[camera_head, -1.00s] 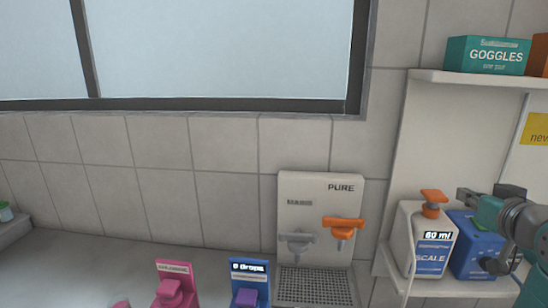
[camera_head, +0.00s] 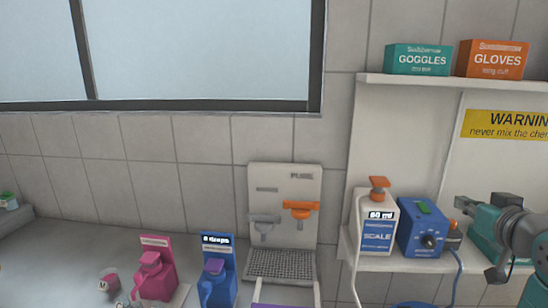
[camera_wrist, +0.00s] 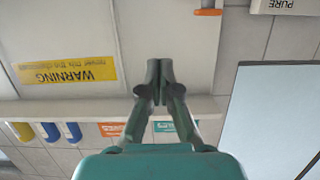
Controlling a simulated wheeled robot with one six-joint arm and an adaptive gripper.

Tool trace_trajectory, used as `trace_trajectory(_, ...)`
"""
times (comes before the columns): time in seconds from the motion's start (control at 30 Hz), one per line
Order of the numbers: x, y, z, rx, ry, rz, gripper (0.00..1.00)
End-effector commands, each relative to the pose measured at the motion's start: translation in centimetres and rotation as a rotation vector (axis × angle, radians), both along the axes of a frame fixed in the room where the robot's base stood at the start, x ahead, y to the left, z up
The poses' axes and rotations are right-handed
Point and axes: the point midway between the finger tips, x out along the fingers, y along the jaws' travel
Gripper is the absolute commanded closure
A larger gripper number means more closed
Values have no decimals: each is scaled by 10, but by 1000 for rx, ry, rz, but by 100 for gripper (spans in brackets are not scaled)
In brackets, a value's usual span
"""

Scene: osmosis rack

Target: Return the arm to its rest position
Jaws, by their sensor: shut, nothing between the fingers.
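My arm is at the right edge of the head view, raised in front of the shelf area. My gripper (camera_head: 463,204) points left there, apart from anything. In the wrist view my gripper (camera_wrist: 160,66) has its two dark fingers together, with nothing between them. The wrist picture is upside down and shows the yellow warning sign (camera_wrist: 66,70) behind the fingers.
A white dispenser (camera_head: 377,225) and a blue box with a knob (camera_head: 422,229) stand on the lower shelf, left of my gripper. Goggles (camera_head: 418,60) and gloves (camera_head: 491,59) boxes sit above. A pink dispenser (camera_head: 155,270) and a blue one (camera_head: 218,273) stand lower left.

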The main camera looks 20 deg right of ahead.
Motion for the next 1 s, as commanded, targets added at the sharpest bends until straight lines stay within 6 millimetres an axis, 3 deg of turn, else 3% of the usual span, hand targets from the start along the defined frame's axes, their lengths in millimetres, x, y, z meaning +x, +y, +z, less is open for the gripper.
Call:
trace_trajectory(0.27,10,10,-24,21,-9,15,100)
trace_trajectory(0.57,24,32,-68,56,-26,38,100)
trace_trajectory(1.0,30,106,-188,124,-46,85,100)
